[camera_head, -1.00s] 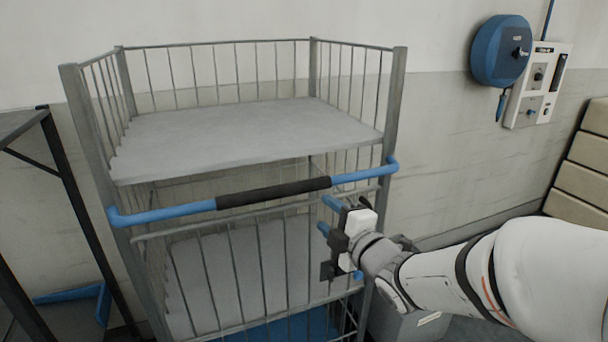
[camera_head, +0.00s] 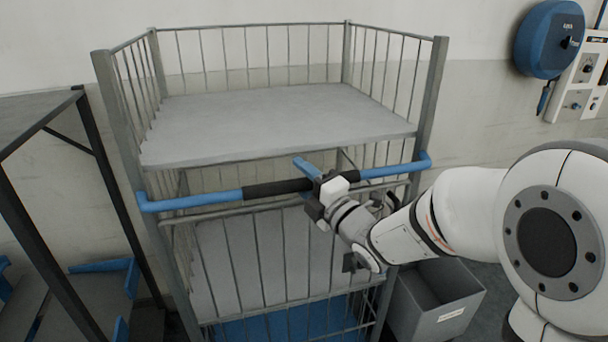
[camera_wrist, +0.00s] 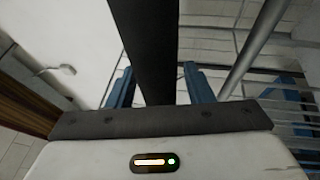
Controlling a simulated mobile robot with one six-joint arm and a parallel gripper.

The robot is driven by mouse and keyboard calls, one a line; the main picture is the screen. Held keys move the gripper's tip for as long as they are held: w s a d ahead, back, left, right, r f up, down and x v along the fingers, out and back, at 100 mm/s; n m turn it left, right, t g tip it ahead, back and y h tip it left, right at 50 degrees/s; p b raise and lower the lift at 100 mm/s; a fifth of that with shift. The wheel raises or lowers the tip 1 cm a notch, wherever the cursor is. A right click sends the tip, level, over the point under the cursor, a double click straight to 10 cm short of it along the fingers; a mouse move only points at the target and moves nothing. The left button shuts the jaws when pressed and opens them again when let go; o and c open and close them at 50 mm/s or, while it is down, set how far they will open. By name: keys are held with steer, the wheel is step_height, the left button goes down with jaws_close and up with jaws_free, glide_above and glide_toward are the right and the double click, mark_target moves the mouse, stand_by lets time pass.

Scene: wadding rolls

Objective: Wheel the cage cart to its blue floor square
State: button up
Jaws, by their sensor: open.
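The cage cart (camera_head: 290,125) is a tall grey wire cage with flat shelves, standing upright in front of me. Its push handle (camera_head: 200,202) is a blue bar with a black middle grip (camera_head: 265,188). My gripper (camera_head: 307,170) is open at the right end of that grip. In the wrist view, the black grip (camera_wrist: 152,45) runs between the two blue fingers of my gripper (camera_wrist: 160,88), with a gap beside it. A blue surface (camera_head: 285,322) shows through the low bars; I cannot tell whether it is the floor square or the cart's base.
A dark-framed rack (camera_head: 85,140) stands close on the left, with blue pieces low inside it. A grey open bin (camera_head: 440,305) stands on the floor to the right of the cart. A blue reel (camera_head: 549,40) and a control panel (camera_head: 580,80) hang on the back wall.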

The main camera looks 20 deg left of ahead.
steer(key=shift+c, duration=0.2)
jaws_close()
stand_by(0.3)
